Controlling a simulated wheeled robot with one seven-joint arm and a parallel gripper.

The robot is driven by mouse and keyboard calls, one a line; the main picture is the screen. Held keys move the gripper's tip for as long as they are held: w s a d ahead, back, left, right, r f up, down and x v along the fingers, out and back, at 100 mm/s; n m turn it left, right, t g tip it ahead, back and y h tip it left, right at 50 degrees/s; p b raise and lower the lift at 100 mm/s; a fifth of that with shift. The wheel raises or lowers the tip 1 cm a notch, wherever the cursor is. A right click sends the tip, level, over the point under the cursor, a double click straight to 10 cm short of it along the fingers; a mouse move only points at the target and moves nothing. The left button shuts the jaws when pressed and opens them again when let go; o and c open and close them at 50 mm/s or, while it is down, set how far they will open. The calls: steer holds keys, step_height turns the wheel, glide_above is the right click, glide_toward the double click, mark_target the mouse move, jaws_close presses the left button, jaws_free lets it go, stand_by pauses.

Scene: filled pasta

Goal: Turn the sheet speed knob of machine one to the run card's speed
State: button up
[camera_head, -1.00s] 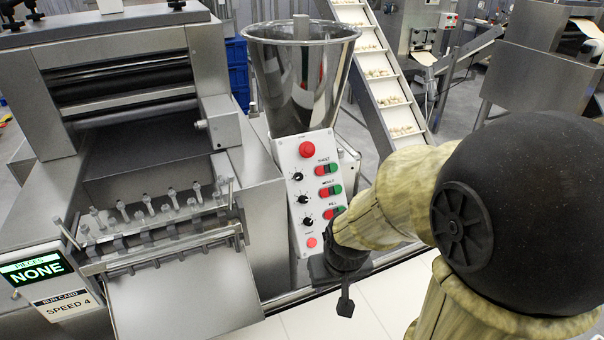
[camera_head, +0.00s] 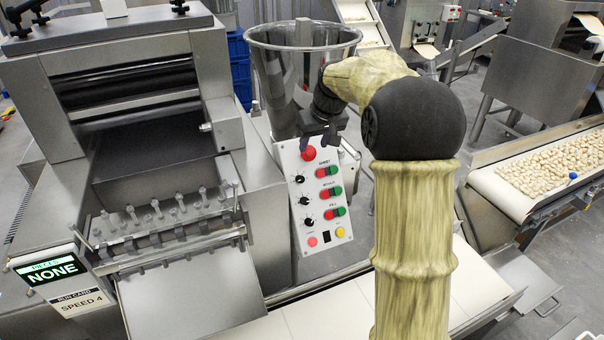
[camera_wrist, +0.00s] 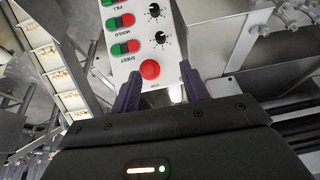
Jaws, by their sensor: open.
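The control panel (camera_head: 316,200) of machine one stands below the steel hopper. Its sheet knob (camera_head: 299,179) is the top black dial, left of the red and green buttons labelled SHEET. In the wrist view the sheet knob (camera_wrist: 161,38) lies beyond the red stop button (camera_wrist: 149,69); its exact setting is too small to read. The run card (camera_head: 80,302) at the lower left reads SPEED 4. My gripper (camera_head: 318,143) is at the panel's top edge, above the stop button. In the wrist view its fingers (camera_wrist: 160,72) are open and empty, apart from the knob.
Two more black dials, mould (camera_head: 304,201) and fill (camera_head: 309,222), sit below the sheet knob. The steel hopper (camera_head: 290,75) rises right behind my gripper. The sheet roller machine (camera_head: 130,110) stands at left. A display (camera_head: 52,270) reads NONE.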

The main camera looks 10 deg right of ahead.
mark_target(301, 178)
steer(key=shift+f, duration=0.1)
steer(key=p+x, duration=0.4)
steer(key=x, duration=1.3)
steer(key=shift+f+p, duration=0.2)
steer(key=shift+p, duration=0.2)
jaws_close()
